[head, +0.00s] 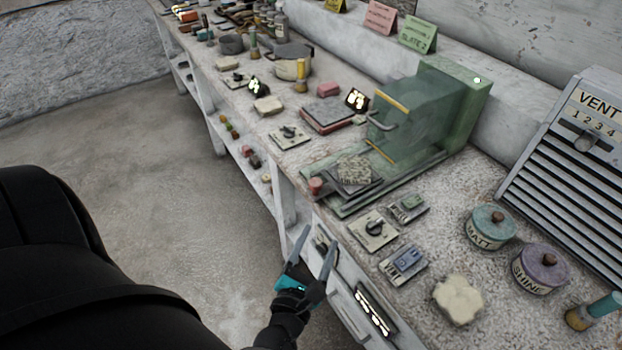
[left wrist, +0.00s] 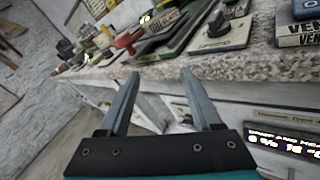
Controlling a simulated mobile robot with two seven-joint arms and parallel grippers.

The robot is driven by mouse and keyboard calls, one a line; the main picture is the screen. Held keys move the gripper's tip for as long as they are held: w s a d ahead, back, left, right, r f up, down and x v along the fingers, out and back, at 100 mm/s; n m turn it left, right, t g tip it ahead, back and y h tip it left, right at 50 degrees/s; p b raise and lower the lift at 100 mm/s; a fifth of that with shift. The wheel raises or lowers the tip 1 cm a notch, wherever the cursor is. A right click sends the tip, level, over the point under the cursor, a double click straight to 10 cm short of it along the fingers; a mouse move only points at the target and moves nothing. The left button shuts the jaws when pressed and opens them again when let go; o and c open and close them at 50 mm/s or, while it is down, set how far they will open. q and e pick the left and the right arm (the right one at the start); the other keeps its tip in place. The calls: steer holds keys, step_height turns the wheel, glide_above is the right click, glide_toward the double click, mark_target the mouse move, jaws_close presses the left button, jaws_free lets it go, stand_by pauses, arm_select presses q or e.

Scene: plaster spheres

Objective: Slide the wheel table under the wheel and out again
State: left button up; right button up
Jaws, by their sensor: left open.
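The green wheel machine (head: 470,95) stands on the bench, with a see-through guard (head: 415,118) at its front. The wheel itself is hard to make out behind the guard. A flat table (head: 376,188) reaches out from the machine toward the bench's front edge, with a grey speckled slab (head: 355,170) on it. A red knob (head: 316,186) sits at its near end; it also shows in the left wrist view (left wrist: 126,40). My left gripper (head: 318,239) is open and empty, in front of the bench edge, below and apart from the knob. My right gripper is not in view.
Right of the table lie a rotary switch plate (head: 374,231), a VENT switch (head: 403,264), a pale lump (head: 458,299) and two lidded jars, MATT (head: 490,227) and SHINE (head: 541,270). A lit display (head: 374,311) is on the bench front. Open floor lies left.

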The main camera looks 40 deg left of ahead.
arm_select(q)
step_height(320, 180, up, 5)
steer(key=s+a+n+y, duration=0.1)
steer(key=a+n+y, duration=0.2)
steer(key=n, duration=0.3)
steer(key=x, duration=1.4)
steer(key=shift+w+d+r+p, duration=0.1)
steer(key=shift+w+d+p, duration=0.1)
steer(key=shift+w+p, duration=0.25)
steer(key=shift+w, duration=0.1)
jaws_close()
